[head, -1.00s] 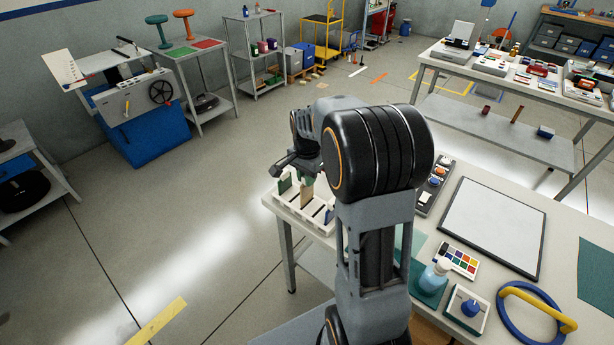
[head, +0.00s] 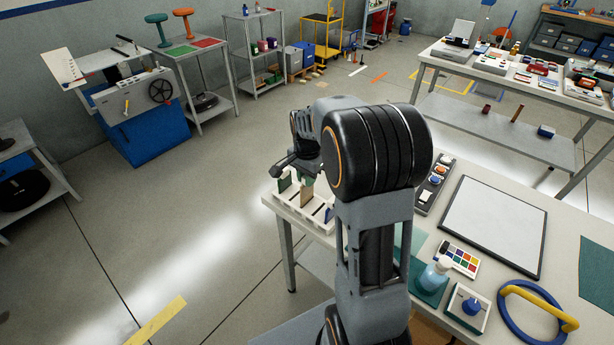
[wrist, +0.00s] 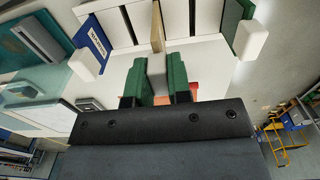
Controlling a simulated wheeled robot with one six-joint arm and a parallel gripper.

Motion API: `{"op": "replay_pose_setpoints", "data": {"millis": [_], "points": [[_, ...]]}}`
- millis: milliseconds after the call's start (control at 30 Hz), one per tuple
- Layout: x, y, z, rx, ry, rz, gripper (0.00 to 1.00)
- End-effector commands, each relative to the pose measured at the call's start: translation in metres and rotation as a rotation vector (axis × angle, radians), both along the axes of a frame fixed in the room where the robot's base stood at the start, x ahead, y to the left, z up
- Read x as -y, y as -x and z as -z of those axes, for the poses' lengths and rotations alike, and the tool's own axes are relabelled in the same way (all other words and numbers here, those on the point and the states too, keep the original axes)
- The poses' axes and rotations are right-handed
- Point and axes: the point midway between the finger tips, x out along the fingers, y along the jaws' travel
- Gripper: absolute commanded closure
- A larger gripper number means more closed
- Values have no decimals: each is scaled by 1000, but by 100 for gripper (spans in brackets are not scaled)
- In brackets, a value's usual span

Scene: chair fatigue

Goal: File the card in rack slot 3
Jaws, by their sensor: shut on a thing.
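The white slotted rack (head: 312,217) stands at the near left corner of the table, and its white walls show in the wrist view (wrist: 125,22). My gripper (wrist: 157,80) has green finger pads and is shut on the card. The card is a thin tan panel (wrist: 157,28), edge-on in the wrist view, with a grey part between the pads. In the head view the card (head: 306,194) stands upright at the rack, below my gripper (head: 308,179). How deep it sits, and the slot number, I cannot tell.
A green card (wrist: 233,18) and a blue labelled card (wrist: 93,42) stand in the rack on either side. On the table are a paint palette (head: 459,259), a white board (head: 492,227), a bottle (head: 436,272) and a blue ring (head: 508,322). Floor left of the table is clear.

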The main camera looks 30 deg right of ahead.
Motion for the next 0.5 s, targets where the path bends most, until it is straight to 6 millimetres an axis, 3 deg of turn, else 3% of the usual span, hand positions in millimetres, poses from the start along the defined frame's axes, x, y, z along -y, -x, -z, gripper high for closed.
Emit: {"op": "replay_pose_setpoints", "data": {"millis": [500], "points": [[0,0,14,0,0,0,100]]}}
